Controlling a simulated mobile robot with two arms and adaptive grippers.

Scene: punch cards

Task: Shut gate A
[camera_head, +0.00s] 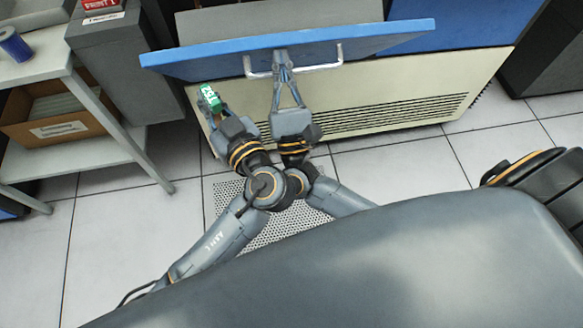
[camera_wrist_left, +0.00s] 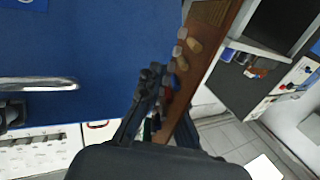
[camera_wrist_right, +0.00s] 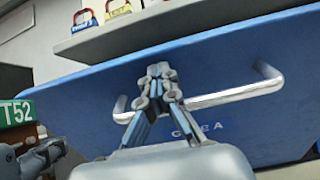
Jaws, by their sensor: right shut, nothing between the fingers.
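Gate A is a blue panel (camera_head: 200,60) with a silver bar handle (camera_head: 328,66), on the front of a cream cabinet (camera_head: 390,110). Its edge stands out from the cabinet at an angle. In the right wrist view the gate (camera_wrist_right: 240,125) bears partly covered lettering. My right gripper (camera_head: 282,60) is shut and empty at the handle; its fingertips (camera_wrist_right: 158,75) overlap the handle bar (camera_wrist_right: 235,94), and contact is unclear. My left gripper (camera_head: 210,104) is beside the gate, shut on a green-tagged item (camera_head: 209,96). The tag (camera_wrist_right: 17,112) reads T52.
A grey shelf unit (camera_head: 75,160) with a cardboard box (camera_head: 50,130) stands at the left. A dark grey cabinet (camera_head: 115,60) is beside the gate's left end. A shelf (camera_wrist_right: 150,28) with padlocks is above the gate. Tiled floor (camera_head: 120,230) is open below.

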